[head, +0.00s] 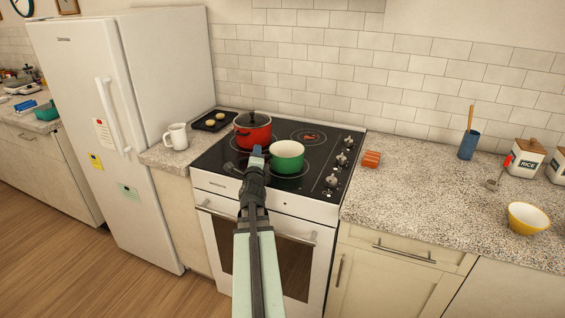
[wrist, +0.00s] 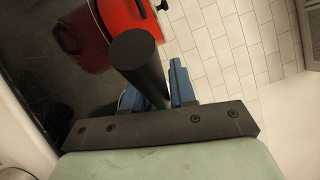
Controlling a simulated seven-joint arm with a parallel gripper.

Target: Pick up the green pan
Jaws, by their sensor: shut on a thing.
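The green pan (head: 286,160) has a green outside and a pale inside. It sits on the black stovetop at the front middle in the head view. My gripper (head: 257,152) is at the pan's left side, in front of the red pot. In the wrist view a thick dark handle (wrist: 136,55) runs down between the blue fingers of my gripper (wrist: 157,88), which are shut on it. The handle's lower end looks greenish there. The pan's bowl is not clearly visible in the wrist view.
A black tray (head: 214,121) and a white pitcher (head: 176,136) are to the left. The right counter (head: 420,195) has clear room.

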